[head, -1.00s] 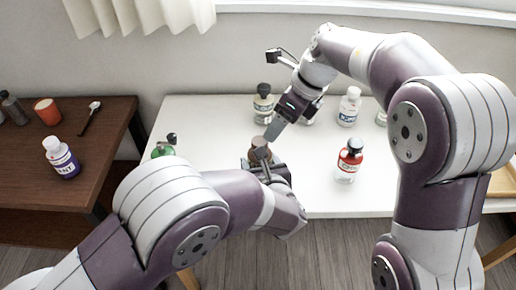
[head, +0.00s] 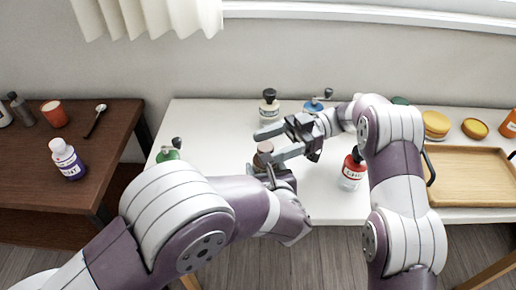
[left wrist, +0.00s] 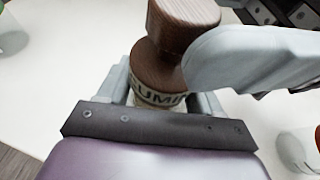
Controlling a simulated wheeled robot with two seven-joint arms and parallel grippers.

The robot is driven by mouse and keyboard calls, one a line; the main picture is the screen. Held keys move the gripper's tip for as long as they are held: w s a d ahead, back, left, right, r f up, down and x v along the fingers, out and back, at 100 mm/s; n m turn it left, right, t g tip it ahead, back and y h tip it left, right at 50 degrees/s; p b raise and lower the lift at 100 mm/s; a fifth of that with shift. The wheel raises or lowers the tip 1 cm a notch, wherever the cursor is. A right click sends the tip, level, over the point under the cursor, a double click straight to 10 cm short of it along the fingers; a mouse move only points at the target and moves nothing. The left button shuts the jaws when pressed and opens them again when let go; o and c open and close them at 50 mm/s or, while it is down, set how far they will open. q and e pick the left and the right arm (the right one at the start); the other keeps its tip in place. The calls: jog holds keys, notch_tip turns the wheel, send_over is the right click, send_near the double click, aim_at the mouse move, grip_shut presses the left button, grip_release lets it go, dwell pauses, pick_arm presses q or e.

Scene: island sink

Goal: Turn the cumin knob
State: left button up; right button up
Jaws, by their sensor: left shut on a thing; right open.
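The brown wooden cumin mill (left wrist: 160,65) stands on the white table, with its label partly readable in the left wrist view. Its round cumin knob (left wrist: 185,22) is on top and also shows in the head view (head: 265,147). My left gripper (left wrist: 160,97) is shut on the mill's body, low down, one finger on each side. My right gripper (head: 272,143) is open and reaches in from the right at knob height. One right finger lies close beside the knob in the left wrist view; I cannot tell whether it touches. The mill's lower part is hidden.
A red-labelled bottle (head: 352,169) stands right of the mill. A cream-labelled bottle (head: 269,106) and a blue mill (head: 314,105) stand behind. A green mill (head: 168,152) is at left. A wooden tray (head: 465,150) lies at right. The brown table (head: 40,170) holds other items.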

aim_at(258, 148)
jog(key=x, duration=0.3)
jog(key=shift+s+a, duration=0.15)
jog(key=shift+a, duration=0.25)
jog(key=c, duration=1)
jog(key=shift+m+t+y, duration=0.5)
jog(key=shift+m+t, duration=0.3)
jog(key=shift+t, duration=0.4)
jog(key=o, duration=1)
jog(key=v, duration=1.2)
